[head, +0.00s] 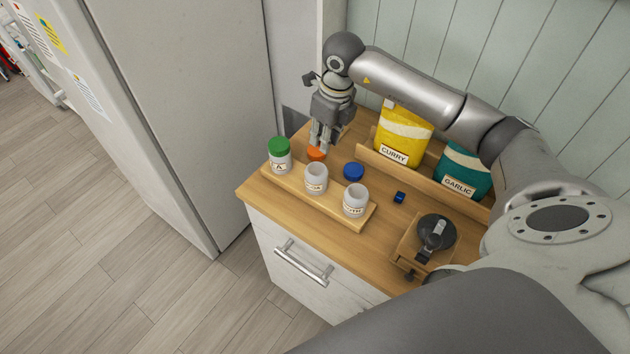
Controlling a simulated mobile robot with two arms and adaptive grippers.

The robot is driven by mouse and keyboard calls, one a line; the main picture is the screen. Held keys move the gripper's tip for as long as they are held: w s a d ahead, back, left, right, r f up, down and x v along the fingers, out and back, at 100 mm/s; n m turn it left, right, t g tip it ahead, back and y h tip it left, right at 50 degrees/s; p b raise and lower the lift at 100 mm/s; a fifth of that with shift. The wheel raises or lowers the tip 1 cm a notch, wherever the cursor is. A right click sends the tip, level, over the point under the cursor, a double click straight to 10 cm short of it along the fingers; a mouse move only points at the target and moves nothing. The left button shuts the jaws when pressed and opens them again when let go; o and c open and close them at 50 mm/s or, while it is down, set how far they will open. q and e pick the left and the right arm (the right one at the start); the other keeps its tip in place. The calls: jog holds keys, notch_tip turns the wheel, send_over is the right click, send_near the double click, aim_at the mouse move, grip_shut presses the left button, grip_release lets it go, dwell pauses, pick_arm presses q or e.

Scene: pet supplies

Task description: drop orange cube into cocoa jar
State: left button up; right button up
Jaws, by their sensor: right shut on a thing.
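My right gripper (320,146) points down behind the jar row, shut on an orange piece (316,155) at its fingertips. This piece looks like a round lid, partly covered by the fingers. I cannot make out an orange cube. The middle white jar (316,180) and the right white jar (354,202) stand upright and uncovered on a wooden stand (338,217). The left jar (280,160) has a green lid. The jar labels are too small to read, so I cannot tell which is cocoa. My left gripper is out of view.
A blue lid (353,171) and a small blue cube (399,197) lie on the wooden counter (375,222). A curry bag (402,135) and a garlic bag (459,172) stand behind a low ledge. A grinder (436,232) is at front right. A fridge (180,100) stands left.

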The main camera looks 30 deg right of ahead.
notch_tip(320, 180, down, 2)
jog(key=shift+w+a+f+b, duration=0.15)
jog(key=shift+f+b, duration=0.1)
jog(key=shift+b, duration=0.2)
jog(key=shift+f, duration=0.3)
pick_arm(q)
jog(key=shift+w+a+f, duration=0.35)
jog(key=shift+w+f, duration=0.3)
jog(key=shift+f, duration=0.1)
pick_arm(e)
jog(key=o, duration=0.8)
jog(key=shift+r, duration=0.15)
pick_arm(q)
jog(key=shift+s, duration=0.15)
pick_arm(e)
notch_tip(320, 180, up, 12)
jog(key=s, duration=0.1)
jog(key=shift+s+d+f, duration=0.2)
jog(key=shift+s+d, duration=0.15)
jog(key=shift+s, duration=0.05)
